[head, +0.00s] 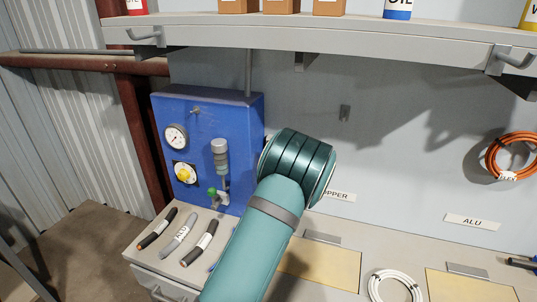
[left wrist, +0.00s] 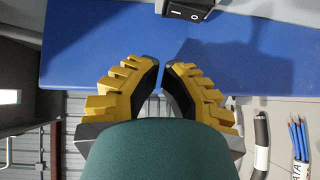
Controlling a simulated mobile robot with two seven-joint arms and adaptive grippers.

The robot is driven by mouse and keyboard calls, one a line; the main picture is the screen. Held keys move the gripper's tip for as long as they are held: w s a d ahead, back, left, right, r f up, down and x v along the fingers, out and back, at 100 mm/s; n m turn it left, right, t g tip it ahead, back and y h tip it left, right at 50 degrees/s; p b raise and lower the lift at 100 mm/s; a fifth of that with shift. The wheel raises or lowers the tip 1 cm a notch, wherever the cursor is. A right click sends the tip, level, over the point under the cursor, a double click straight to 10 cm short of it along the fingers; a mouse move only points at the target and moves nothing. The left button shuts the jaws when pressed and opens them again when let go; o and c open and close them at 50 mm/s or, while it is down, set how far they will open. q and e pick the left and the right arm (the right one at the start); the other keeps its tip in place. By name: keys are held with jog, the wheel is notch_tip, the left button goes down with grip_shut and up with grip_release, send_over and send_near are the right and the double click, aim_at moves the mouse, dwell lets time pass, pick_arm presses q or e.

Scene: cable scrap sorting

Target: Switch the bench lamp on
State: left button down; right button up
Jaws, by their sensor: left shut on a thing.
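A black rocker switch (left wrist: 188,10) with I and O marks shows at the top edge of the left wrist view, partly cut off. My left gripper (left wrist: 161,61) has yellow fingers with dark pads, their tips close together below the switch and apart from it in the picture. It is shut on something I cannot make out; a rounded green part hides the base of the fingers. In the head view my teal arm covers the gripper and the switch. No lamp can be made out. My right gripper is in neither view.
A blue panel (head: 240,110) with a gauge (head: 176,137) and a yellow knob (head: 185,173) stands at the left of the bench. Several cable pieces (head: 179,235) lie before it. A shelf (head: 330,32) overhangs the bench. A white coil (head: 395,283) lies near the front.

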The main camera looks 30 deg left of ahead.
pick_arm(q)
jog(key=v, duration=0.5)
jog(key=shift+s+d+f, duration=0.2)
jog(key=shift+d+f, duration=0.05)
jog(key=shift+d, duration=0.05)
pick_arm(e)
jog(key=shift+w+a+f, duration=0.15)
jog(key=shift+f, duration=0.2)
